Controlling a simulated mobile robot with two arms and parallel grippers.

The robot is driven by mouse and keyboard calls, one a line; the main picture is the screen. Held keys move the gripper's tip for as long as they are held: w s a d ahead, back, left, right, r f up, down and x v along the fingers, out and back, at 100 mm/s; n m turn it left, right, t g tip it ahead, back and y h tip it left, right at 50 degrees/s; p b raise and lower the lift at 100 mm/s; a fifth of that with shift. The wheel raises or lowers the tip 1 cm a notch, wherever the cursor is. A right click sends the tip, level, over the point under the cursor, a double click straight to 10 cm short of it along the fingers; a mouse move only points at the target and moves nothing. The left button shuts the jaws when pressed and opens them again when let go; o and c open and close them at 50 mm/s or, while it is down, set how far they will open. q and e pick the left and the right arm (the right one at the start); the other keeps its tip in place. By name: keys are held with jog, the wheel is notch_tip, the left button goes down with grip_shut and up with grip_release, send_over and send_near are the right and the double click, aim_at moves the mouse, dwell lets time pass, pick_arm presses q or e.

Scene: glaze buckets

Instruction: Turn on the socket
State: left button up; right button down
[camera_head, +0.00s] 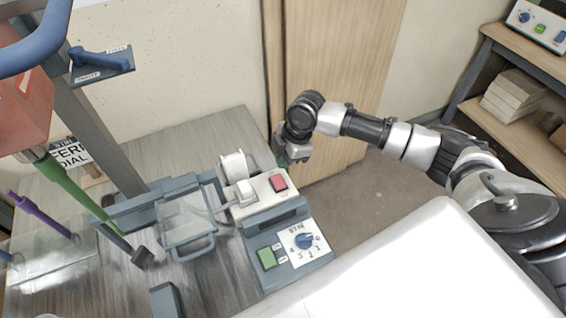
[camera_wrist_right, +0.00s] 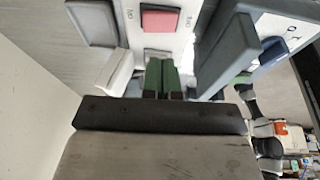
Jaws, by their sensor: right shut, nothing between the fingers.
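The socket is a white box (camera_head: 250,197) with a red rocker switch (camera_head: 279,183) on its top, standing at the right side of the wooden table. A white plug with a cable (camera_head: 244,190) sits on it. In the right wrist view the red switch (camera_wrist_right: 160,20) shows at the top, with small labels on both sides. My right gripper (camera_head: 285,160) is shut and empty, just behind the socket and apart from the switch in the head view. Its green fingertips (camera_wrist_right: 162,70) show together in the right wrist view, pointing toward the switch. My left gripper is not in view.
A grey control box with a blue dial (camera_head: 304,241) and a green button (camera_head: 267,257) stands in front of the socket. A clear lidded container (camera_head: 187,220) is left of it. A wooden panel (camera_head: 335,70) stands behind. Shelves (camera_head: 520,110) are at the right.

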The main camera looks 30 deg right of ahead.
jog(key=v, duration=0.7)
jog(key=shift+a, duration=0.1)
jog(key=w+b, duration=0.1)
jog(key=b, duration=0.2)
jog(key=shift+w+r, duration=0.1)
jog(key=shift+w, duration=0.15)
